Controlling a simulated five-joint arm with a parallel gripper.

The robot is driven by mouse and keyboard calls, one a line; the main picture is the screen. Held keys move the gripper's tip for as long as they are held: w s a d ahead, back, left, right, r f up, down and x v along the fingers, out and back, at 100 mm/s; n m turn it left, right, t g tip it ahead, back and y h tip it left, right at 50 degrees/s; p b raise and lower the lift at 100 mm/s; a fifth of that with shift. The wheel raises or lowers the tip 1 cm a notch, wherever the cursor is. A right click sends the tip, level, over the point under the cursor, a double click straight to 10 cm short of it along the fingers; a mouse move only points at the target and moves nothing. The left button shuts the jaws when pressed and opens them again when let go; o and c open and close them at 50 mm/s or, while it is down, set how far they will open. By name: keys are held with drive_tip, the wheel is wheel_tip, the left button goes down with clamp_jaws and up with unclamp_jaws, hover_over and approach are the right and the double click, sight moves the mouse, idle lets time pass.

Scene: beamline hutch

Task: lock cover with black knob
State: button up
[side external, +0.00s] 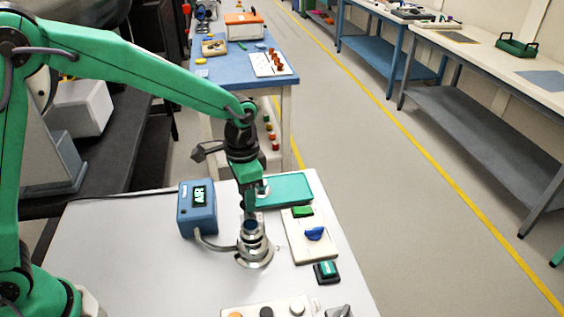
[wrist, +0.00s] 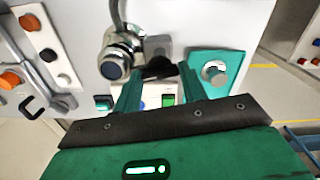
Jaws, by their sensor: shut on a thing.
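My gripper (side external: 249,207) points down over the light table, right beside the silver fixture (side external: 254,256) with a dark blue round top. In the wrist view the gripper (wrist: 158,74) has its two green fingers on either side of a black knob (wrist: 158,68), and it is shut on it. The knob sits by a grey bracket beside the silver fixture (wrist: 112,66). In the side view my fingers hide the knob. The cover cannot be made out clearly, so I cannot tell whether it is locked.
A blue box with a display (side external: 197,208) stands left of the fixture, a hose between them. A white panel (side external: 308,252) with green and blue parts and a green switch (side external: 326,272) are right. A knob panel (side external: 283,313) is in front.

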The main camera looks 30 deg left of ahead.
drive_tip(key=shift+r+m, duration=0.1)
drive_tip(key=shift+m, duration=0.4)
drive_tip(key=o, duration=1)
drive_tip(key=shift+r, duration=3.9)
